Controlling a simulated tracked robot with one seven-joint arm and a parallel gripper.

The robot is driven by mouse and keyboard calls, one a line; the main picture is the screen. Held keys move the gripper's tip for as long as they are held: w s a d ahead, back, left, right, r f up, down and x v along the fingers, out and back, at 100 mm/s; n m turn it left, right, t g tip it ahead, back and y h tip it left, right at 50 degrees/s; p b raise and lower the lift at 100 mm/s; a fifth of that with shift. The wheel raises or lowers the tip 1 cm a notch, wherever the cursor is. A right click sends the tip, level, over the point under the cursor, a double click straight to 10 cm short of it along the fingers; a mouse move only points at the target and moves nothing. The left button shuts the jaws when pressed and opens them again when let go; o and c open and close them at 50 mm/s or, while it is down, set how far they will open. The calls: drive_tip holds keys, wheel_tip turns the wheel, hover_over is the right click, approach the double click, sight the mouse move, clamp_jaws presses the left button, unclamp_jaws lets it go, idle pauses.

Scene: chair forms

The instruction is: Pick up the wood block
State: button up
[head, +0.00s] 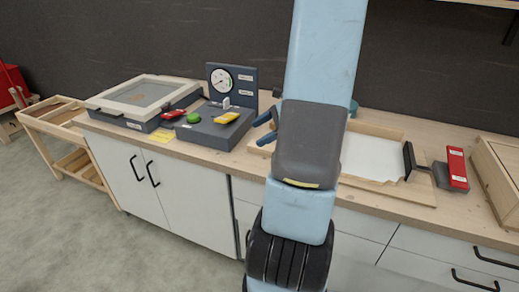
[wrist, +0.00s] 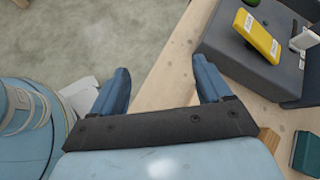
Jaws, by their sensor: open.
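My gripper (wrist: 160,64) is open and empty in the wrist view, its two blue fingers apart over the front edge of the wooden worktop (wrist: 165,80). In the head view my gripper (head: 259,132) points left, beside the dark grey gauge unit. I cannot make out the wood block for certain. A small piece of light wood (wrist: 268,139) shows just right of the gripper's palm in the wrist view, partly cut off by it; I cannot tell if it is a block or part of the tray. My arm hides the middle of the worktop in the head view.
The gauge unit (head: 212,128) bears a green button and a yellow part (head: 227,118). A framed screen (head: 145,96) and a red-handled item (head: 173,113) stand to its left. A wooden tray (head: 377,131), a red clamp (head: 457,168) and a wooden box are right. A teal object (wrist: 307,153) is nearby.

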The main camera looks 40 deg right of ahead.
sight(265, 146)
drive_tip(key=s+d+f+m+t, duration=0.1)
drive_tip(key=d+f+m, duration=0.1)
drive_tip(key=d, duration=0.2)
drive_tip(key=s+d+f+m+t+h, duration=0.1)
drive_tip(key=d+f+m+t, duration=0.1)
drive_tip(key=d+f+m, duration=0.1)
drive_tip(key=d+f+m+t+h, duration=0.1)
drive_tip(key=d+f+m+t, duration=0.1)
drive_tip(key=d, duration=0.3)
drive_tip(key=shift+s+f+m, duration=0.4)
drive_tip(key=shift+f+m, duration=0.3)
drive_tip(key=x, duration=1.3)
drive_tip(key=shift+w+f, duration=0.1)
drive_tip(key=shift+w, duration=0.2)
drive_tip(key=c, duration=1.1)
drive_tip(key=shift+o, duration=0.2)
